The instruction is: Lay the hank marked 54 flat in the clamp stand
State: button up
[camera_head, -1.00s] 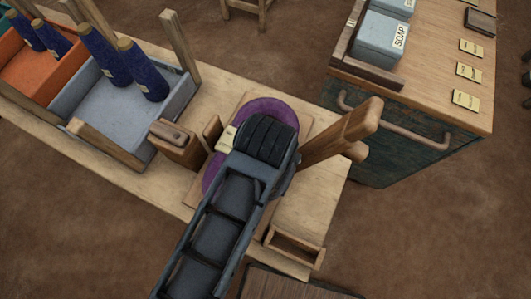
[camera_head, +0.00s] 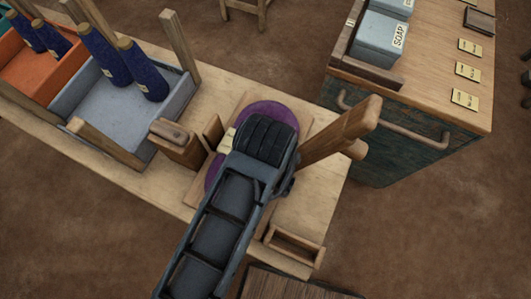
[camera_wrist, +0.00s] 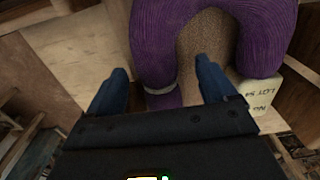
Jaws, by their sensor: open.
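The purple hank (camera_head: 262,106) lies in a curve on a wooden stand (camera_head: 312,128) on the bench, partly hidden by my arm in the head view. In the wrist view the hank (camera_wrist: 158,38) forms an arch over a brown woven surface (camera_wrist: 205,42). A pale tag (camera_wrist: 261,92) reading "LOT 54" sits against its right leg. A light band circles its left leg. My gripper (camera_wrist: 162,78) is open, its two blue fingers apart, with the banded leg of the hank showing between them. The picture does not show whether the fingers touch it. The clamp parts cannot be told for certain.
A wooden block (camera_head: 178,145) and a tall slanted wooden post (camera_head: 343,132) flank the hank. A grey bin (camera_head: 125,112) with blue cones stands left. A small open wooden box (camera_head: 293,250) is at the bench's near end.

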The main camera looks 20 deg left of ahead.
jog(key=shift+s+d+f, duration=0.2)
jog(key=shift+f, duration=0.6)
notch_tip(320, 180, up, 9)
jog(key=shift+w+a+r+p, duration=0.15)
jog(key=shift+r+p, duration=0.05)
jog(key=shift+p, duration=0.1)
jog(key=shift+f, duration=0.1)
